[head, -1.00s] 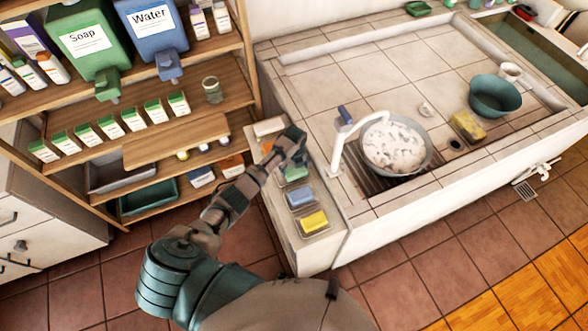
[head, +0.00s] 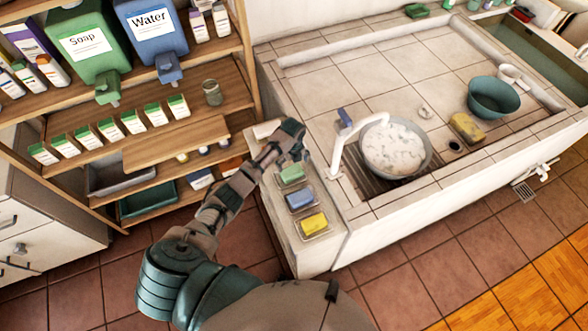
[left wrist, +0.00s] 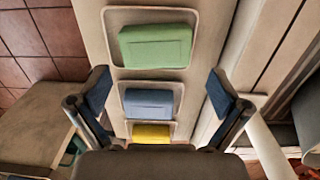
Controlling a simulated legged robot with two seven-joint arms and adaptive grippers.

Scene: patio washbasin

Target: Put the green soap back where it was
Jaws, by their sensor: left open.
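The green soap (head: 291,174) lies in the farthest of three small clear dishes on the narrow white ledge beside the basin. It also shows in the left wrist view (left wrist: 156,46), resting inside its dish (left wrist: 112,60). My left gripper (head: 291,140) is open and empty, just beyond the green soap in the head view. In the left wrist view its fingers are spread wide with nothing between them, and the soap is apart from them. My right gripper is not in view.
Blue soap (head: 299,198) and yellow soap (head: 313,222) lie in the dishes nearer me. A white tap (head: 339,150) rises right of the ledge, over a foamy bowl (head: 395,150). A wooden shelf (head: 180,140) stands left.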

